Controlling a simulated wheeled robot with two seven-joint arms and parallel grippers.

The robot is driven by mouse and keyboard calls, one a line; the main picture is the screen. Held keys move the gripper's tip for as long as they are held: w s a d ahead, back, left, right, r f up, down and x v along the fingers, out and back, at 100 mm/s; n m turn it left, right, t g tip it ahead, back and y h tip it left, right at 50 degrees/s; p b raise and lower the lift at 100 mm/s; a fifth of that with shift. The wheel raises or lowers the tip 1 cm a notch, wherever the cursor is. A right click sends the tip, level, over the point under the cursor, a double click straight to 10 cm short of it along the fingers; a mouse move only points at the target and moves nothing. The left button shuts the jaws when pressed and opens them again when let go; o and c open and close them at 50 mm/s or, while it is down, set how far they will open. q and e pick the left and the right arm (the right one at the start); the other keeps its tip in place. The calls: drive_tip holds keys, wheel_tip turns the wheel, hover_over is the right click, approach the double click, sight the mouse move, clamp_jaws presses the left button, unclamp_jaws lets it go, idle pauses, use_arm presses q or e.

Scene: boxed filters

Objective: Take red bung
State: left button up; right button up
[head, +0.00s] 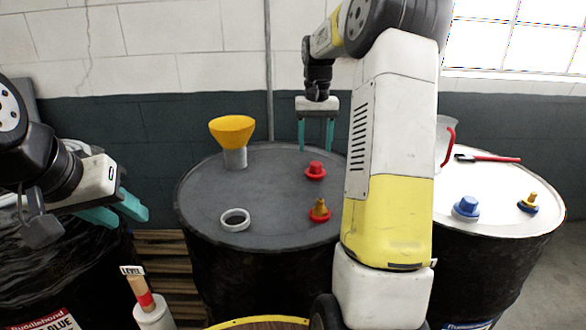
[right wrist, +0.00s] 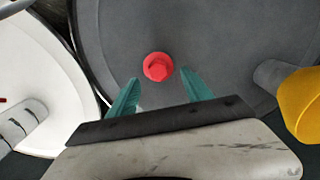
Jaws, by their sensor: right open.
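The red bung (head: 316,171) stands on the dark grey drum lid (head: 270,180), right of its middle. In the right wrist view the red bung (right wrist: 158,67) shows from above, just beyond the gap between the teal fingertips. My right gripper (head: 316,148) is open and empty, pointing down above and slightly behind the bung, apart from it. Its fingers also show in the right wrist view (right wrist: 160,80). A second red piece with an amber top (head: 319,210) stands nearer on the same lid. My left gripper (head: 134,216) is at the far left, open and empty, away from the bung.
A yellow funnel (head: 232,132) and a grey ring (head: 235,220) are on the left of the grey lid. The white-topped drum (head: 500,190) on the right bears a blue bung (head: 467,207), an amber-and-blue piece (head: 529,202) and a red-handled brush (head: 488,158). My right arm hides the lid's right side.

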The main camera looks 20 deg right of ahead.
sight(316, 163)
drive_tip(key=f, duration=0.6)
drive_tip(key=shift+w+d, duration=0.2)
drive_tip(key=shift+d, duration=0.1)
clamp_jaws()
